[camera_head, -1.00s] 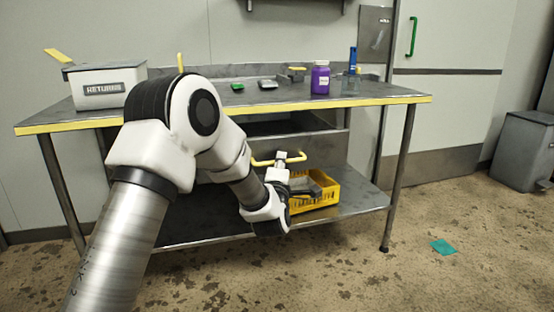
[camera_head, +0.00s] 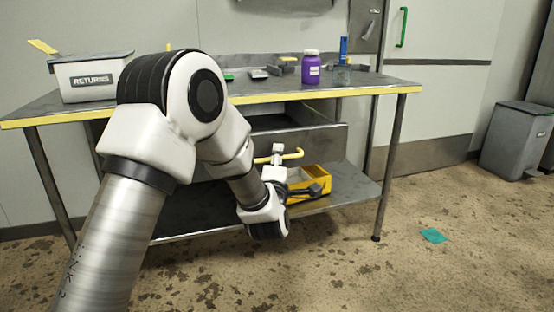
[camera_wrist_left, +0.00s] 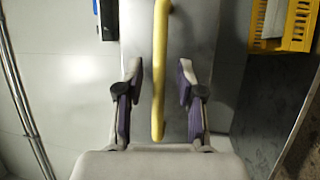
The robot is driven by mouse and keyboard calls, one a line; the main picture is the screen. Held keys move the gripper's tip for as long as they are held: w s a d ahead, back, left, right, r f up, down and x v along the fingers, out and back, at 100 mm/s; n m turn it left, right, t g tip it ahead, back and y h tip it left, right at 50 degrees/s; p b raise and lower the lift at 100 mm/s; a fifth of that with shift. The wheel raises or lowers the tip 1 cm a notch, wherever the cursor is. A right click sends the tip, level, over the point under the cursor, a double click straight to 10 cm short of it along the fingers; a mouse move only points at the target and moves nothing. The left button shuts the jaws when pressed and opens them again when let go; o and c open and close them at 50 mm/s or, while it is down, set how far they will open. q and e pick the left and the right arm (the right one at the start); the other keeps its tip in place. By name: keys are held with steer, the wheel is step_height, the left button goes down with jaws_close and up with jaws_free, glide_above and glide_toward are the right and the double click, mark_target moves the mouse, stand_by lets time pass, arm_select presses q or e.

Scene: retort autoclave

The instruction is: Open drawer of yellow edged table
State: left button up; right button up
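The steel table with a yellow edge (camera_head: 365,93) stands ahead in the head view. Its drawer (camera_head: 321,141) is partly pulled out, with the dark inside showing over the front. A yellow bar handle (camera_head: 292,155) is on the drawer front; it also shows in the left wrist view (camera_wrist_left: 159,60). My left gripper (camera_head: 277,150) is at the handle. In the wrist view the left gripper (camera_wrist_left: 158,78) is open, with the handle between its fingers and a gap on both sides. My right gripper is out of view.
On the tabletop are a white RETURNS box (camera_head: 92,83), a purple bottle (camera_head: 310,70) and small items. A yellow crate (camera_head: 313,184) sits on the lower shelf (camera_head: 350,186). A grey bin (camera_head: 518,140) stands right. A teal scrap (camera_head: 433,236) lies on open floor.

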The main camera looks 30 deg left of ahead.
arm_select(q)
steer(key=v, duration=1.2)
steer(key=shift+f, duration=0.1)
